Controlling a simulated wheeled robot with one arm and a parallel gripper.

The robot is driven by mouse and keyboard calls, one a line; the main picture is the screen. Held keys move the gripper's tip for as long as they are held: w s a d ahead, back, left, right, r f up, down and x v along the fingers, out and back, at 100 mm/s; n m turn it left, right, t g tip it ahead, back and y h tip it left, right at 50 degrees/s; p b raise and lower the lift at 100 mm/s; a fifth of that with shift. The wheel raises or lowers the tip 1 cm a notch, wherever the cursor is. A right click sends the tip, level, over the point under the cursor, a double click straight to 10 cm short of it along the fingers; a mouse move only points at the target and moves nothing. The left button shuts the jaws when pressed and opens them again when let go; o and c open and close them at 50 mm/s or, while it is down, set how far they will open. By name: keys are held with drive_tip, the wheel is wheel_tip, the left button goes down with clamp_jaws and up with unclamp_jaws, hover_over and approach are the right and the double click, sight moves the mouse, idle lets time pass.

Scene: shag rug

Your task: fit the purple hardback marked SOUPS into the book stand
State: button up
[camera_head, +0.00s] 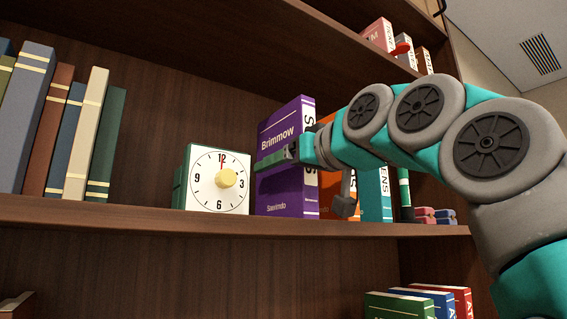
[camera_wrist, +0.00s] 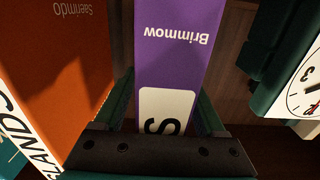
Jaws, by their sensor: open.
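The purple hardback (camera_head: 287,203) stands upright on the middle shelf, between the clock and an orange book. Its cover reads "Brimmow", and only part of its spine lettering shows. My gripper (camera_head: 290,155) is at its spine edge, with one finger across the cover. In the wrist view the purple book (camera_wrist: 176,55) appears upside down between the two fingers of my gripper (camera_wrist: 165,108). The jaws are open, one finger on each side of the book; whether they touch it I cannot tell. I cannot make out a book stand in either view.
The white-faced clock (camera_head: 217,190) is close left of the purple book. An orange book (camera_wrist: 55,60) is close on its other side, with a teal book (camera_head: 376,200) beyond. Several books (camera_head: 60,130) stand at left. Books (camera_head: 420,300) also show below, with bare shelf edge (camera_head: 130,217) between.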

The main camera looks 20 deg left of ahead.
clamp_jaws()
idle(0.4)
idle(0.9)
